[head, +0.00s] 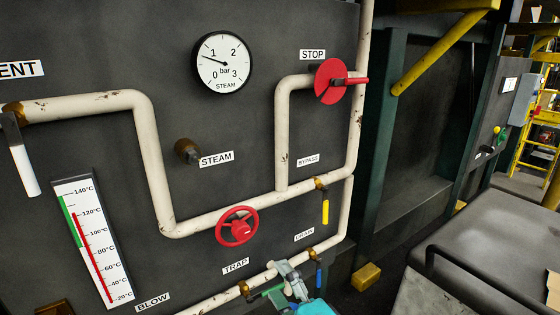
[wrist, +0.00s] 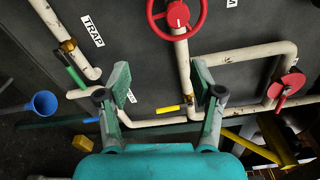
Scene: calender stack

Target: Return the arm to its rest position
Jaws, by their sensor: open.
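My gripper (head: 288,275) shows at the bottom middle of the head view, in front of the lower pipe near the TRAP and DRAIN labels. In the wrist view my gripper (wrist: 162,82) has its two grey-green fingers spread wide with nothing between the tips. Part of my teal wrist shows below them. The dark wall panel with pipes lies beyond the fingers. A green valve handle (head: 273,291) shows just left of my gripper, and I cannot tell how far apart they are. No marker of a rest position shows.
A red handwheel (head: 238,228), a yellow lever (head: 325,212), a blue lever (head: 318,275) and a red STOP valve (head: 330,80) stand out from the panel. A blue funnel (wrist: 45,103) shows at left in the wrist view. A dark bench-like surface (head: 490,235) lies at right.

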